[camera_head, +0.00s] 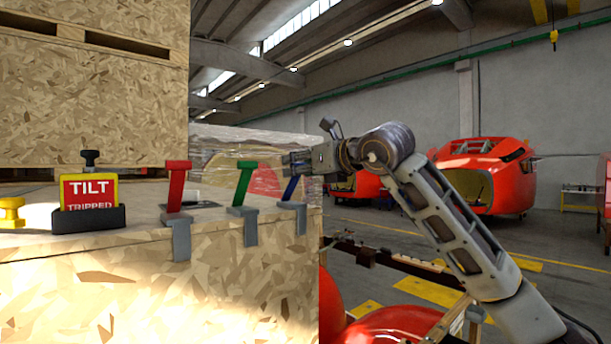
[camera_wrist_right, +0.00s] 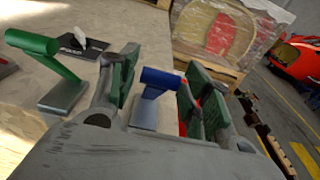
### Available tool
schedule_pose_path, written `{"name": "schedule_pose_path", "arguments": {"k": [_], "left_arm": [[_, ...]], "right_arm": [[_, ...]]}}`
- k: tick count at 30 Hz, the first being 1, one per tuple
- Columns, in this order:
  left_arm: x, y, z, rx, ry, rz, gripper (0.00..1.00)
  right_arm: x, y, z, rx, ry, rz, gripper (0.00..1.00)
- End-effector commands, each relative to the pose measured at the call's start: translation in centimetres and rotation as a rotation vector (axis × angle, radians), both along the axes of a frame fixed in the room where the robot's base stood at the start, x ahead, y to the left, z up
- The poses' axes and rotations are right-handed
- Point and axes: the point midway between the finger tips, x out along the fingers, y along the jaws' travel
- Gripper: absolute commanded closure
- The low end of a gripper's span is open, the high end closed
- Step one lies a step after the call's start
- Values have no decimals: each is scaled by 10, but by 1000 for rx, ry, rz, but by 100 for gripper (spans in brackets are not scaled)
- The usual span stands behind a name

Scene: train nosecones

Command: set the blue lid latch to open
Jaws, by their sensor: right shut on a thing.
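The blue lid latch (camera_head: 290,188) stands raised at the right front edge of the wooden crate lid (camera_head: 140,243), in a grey bracket. In the wrist view the blue latch (camera_wrist_right: 158,79) sits between the fingers of my right gripper (camera_wrist_right: 158,84). My right gripper (camera_head: 290,159) comes in from the right at the latch's top and is shut on it; it covers part of the lever in the head view. My left gripper is not in view.
A green latch (camera_head: 243,183) and a red latch (camera_head: 176,186) stand raised to the left of the blue one. A TILT indicator (camera_head: 90,190) and a yellow knob (camera_head: 11,212) are further left. Red nosecones (camera_head: 487,177) stand on the floor at right.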

Motion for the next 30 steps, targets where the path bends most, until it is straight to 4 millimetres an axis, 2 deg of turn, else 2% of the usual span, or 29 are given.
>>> {"name": "schedule_pose_path", "arguments": {"k": [1,3,22,23,27,30], "left_arm": [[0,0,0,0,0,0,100],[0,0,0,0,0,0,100],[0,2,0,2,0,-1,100],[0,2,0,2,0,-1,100],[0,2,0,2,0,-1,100],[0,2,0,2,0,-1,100]], "right_arm": [[0,-1,10,9,-16,-2,95],[2,1,13,9,-17,-2,95],[7,3,18,9,-18,-3,95],[7,3,18,9,-18,-3,50],[7,4,16,7,-15,-3,32],[7,4,13,5,-11,-2,29]]}}
